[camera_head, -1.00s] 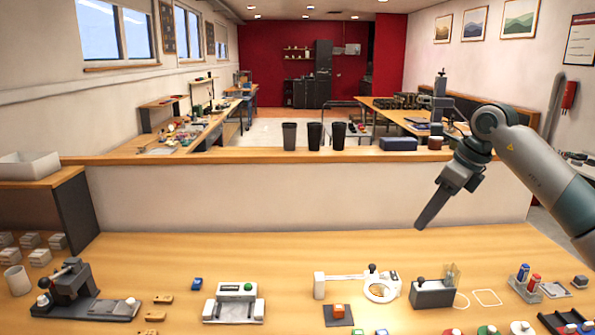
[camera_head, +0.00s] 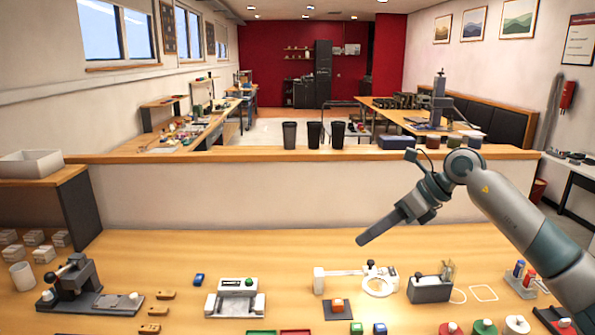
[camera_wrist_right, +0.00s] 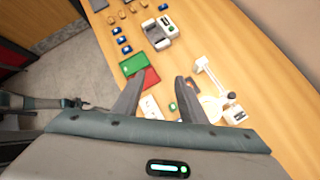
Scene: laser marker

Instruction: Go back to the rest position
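My right gripper (camera_head: 363,240) hangs in the air above the wooden workbench (camera_head: 200,245), empty, with its fingers pointing down and left. The right wrist view shows its two grey fingers (camera_wrist_right: 160,84) clearly apart with nothing between them. In the head view they overlap and look like one bar. My left gripper does not show in the head view. A grey arm-like shape at the left of the right wrist view may be my left arm, but its fingers are too small to make out.
On the bench stand a white device (camera_head: 236,304), a ring magnifier (camera_head: 378,287), a dark box (camera_head: 430,290), a black press (camera_head: 75,285) and several coloured buttons along the front edge. A low partition (camera_head: 290,191) closes the back. The bench's rear strip is clear.

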